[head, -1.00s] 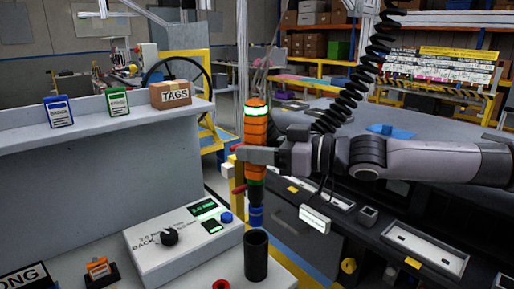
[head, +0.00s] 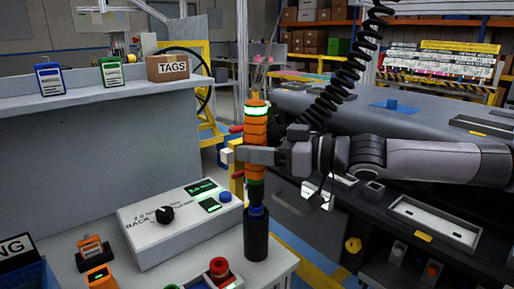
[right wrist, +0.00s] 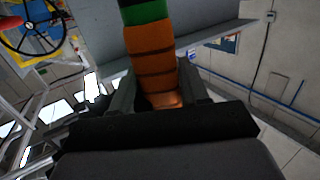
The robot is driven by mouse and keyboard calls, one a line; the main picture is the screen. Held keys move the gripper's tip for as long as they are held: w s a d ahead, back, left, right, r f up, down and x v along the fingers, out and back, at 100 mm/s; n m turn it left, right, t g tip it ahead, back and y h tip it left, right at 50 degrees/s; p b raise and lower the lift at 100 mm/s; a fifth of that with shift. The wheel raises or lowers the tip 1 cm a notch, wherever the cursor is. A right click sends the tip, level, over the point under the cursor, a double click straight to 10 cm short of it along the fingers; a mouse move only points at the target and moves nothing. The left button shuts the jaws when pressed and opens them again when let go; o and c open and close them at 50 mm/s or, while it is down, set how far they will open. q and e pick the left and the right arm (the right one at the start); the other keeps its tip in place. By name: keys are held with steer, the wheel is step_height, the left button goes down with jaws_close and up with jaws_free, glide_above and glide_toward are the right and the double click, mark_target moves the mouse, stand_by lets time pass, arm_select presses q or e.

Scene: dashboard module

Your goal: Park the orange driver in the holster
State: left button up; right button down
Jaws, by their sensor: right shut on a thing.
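The orange driver (head: 256,131) is upright, with black bands and a lit green-white ring near its top. My right gripper (head: 247,154) is shut on its body, and the orange grip also shows between the fingers in the right wrist view (right wrist: 152,62). The black holster (head: 256,240) is an upright tube on the bench corner. The driver's blue lower end is at the holster's mouth, with its tip hidden inside. How deep it sits I cannot tell. My left gripper is not in view.
A white control box (head: 180,222) stands left of the holster. A red-topped part (head: 219,267) and small orange devices (head: 94,252) are near the front. A black coiled cord (head: 340,84) hangs behind the driver. The dark dashboard module (head: 420,215) lies to the right.

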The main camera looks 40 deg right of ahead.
mark_target(257, 183)
steer(key=shift+f+b, duration=1.9)
steer(key=shift+f, duration=0.3)
steer(key=shift+f+b, duration=1)
steer(key=shift+f, duration=0.05)
steer(key=shift+f+b, duration=0.4)
steer(key=shift+b, duration=0.05)
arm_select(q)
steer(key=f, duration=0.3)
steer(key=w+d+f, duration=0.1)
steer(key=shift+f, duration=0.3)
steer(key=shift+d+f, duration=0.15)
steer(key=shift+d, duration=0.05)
arm_select(e)
steer(key=shift+f, duration=0.25)
steer(key=shift+c, duration=2.4)
jaws_free()
